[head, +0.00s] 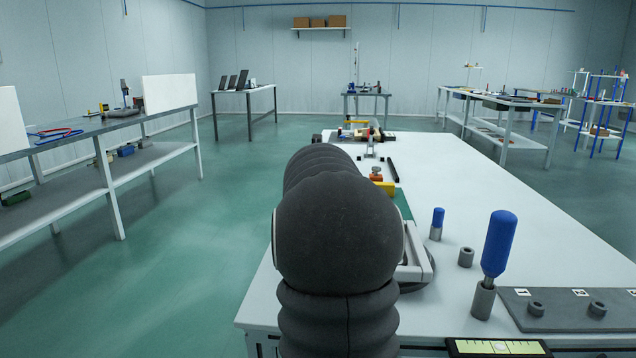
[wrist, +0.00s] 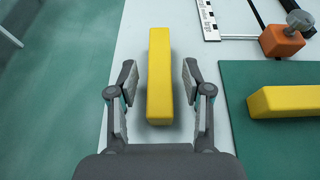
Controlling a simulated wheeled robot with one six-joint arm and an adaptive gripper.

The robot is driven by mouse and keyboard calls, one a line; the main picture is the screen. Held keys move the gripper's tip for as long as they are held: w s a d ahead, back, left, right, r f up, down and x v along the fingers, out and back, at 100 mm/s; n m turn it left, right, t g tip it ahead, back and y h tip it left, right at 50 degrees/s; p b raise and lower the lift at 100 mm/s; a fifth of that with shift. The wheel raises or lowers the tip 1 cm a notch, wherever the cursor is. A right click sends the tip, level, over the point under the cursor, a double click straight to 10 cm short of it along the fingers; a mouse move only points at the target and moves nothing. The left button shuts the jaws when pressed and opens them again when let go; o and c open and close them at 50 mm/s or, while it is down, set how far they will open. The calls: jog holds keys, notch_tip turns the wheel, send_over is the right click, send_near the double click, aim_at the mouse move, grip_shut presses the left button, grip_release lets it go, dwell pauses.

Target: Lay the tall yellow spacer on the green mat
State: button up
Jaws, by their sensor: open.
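A long yellow bar (wrist: 159,75) shows in the middle of the wrist view, near the left edge of the white table. My gripper (wrist: 159,80) is open, with one finger on each side of the bar and a gap on both sides. A second yellow block (wrist: 285,101) lies on the green mat (wrist: 262,150) at the right of that view. I cannot tell for sure which of the two is the tall spacer. In the head view my arm hides my gripper; a yellow block (head: 386,188) and a strip of the mat (head: 403,204) show beside it.
An orange block with a grey knob (wrist: 285,38) and a black-and-white marked strip (wrist: 207,18) are beyond the mat. A blue-handled tool (head: 498,245), a shorter blue-topped peg (head: 437,222) and a grey ring (head: 466,257) stand right of my arm. Open floor lies left.

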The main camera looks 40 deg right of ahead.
jog(key=p+v, duration=0.1)
jog(key=v, duration=1)
jog(key=shift+a+r+p, duration=0.25)
jog(key=shift+a+p, duration=0.1)
jog(key=shift+a, duration=0.05)
